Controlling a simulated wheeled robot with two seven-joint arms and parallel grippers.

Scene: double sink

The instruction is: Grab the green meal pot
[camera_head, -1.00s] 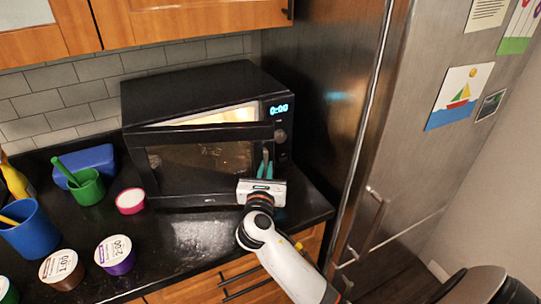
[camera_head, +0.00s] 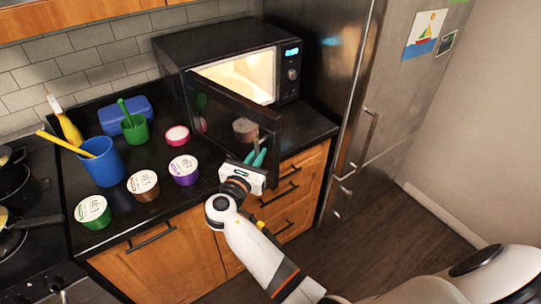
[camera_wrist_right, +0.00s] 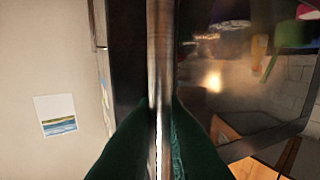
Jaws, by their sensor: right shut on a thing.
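The green meal pot (camera_head: 92,211), a small tub with a white lid and green side, stands on the black counter near its front edge at the left. My right gripper (camera_head: 258,157) is far to its right, shut on the free edge of the microwave door (camera_head: 222,113). In the right wrist view my right gripper (camera_wrist_right: 159,108) has its dark teal fingers on both sides of the vertical door edge (camera_wrist_right: 160,50). The microwave (camera_head: 215,50) stands open, its inside lit. My left gripper is not in view.
A brown pot (camera_head: 143,185) and a purple pot (camera_head: 184,169) stand beside the green one. Behind are a blue cup (camera_head: 103,162), a green cup (camera_head: 137,131), a pink-rimmed tub (camera_head: 177,135) and a blue box (camera_head: 124,113). The fridge (camera_head: 350,110) stands right; pans are at far left.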

